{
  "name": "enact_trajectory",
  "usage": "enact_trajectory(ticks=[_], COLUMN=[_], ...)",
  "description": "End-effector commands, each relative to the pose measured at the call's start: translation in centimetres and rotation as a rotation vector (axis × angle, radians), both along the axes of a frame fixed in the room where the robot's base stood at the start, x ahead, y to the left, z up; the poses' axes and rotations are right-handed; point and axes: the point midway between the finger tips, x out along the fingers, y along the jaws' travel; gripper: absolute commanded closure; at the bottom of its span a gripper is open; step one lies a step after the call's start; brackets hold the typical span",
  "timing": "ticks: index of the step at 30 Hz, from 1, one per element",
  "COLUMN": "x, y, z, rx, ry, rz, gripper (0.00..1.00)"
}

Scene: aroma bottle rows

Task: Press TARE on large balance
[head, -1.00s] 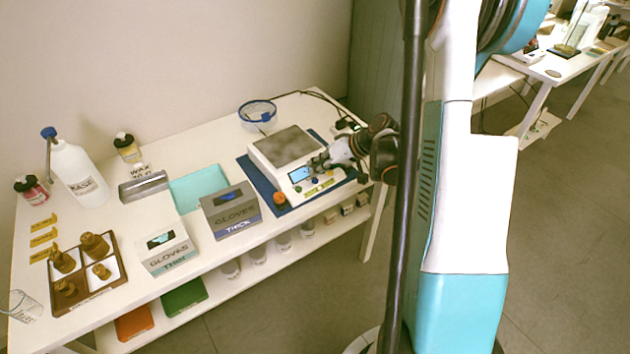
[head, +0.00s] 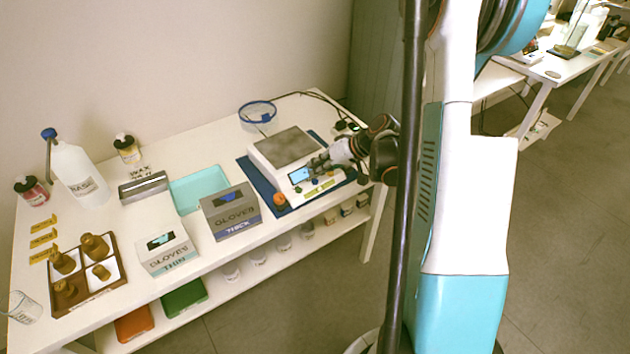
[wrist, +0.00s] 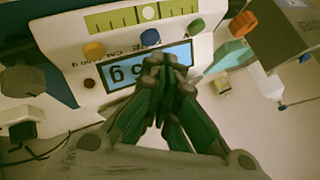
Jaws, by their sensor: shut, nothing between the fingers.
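The large balance (head: 261,155) stands on a blue mat (head: 250,176) at the right end of the bench, with a grey square pan (head: 287,146) on top. Its front has a lit display (head: 301,174) and coloured buttons: orange (wrist: 93,50), blue (wrist: 150,37) and green (wrist: 196,26) in the wrist view. No TARE lettering is readable. My gripper (wrist: 168,62) is shut and empty, its fingertips over the display's edge in the wrist view, near the blue and green buttons. It also shows at the balance's front right in the head view (head: 318,164). I cannot tell whether it touches.
An orange knob (head: 279,199) sits at the mat's front left. Glove boxes (head: 231,212) stand left of the balance. A blue-rimmed bowl (head: 257,112) and cables are behind it. A teal tray (head: 199,188) lies further left, with bottles beyond.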

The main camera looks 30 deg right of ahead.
Motion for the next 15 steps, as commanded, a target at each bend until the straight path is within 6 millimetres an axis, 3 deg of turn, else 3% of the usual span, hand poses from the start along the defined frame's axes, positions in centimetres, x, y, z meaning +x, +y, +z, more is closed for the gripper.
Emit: enact_trajectory(ticks=[15], x=[-0.01], y=[0.0], z=[-0.83], rx=[0.0], ry=[0.0], rz=[0.0], gripper=[1.0])
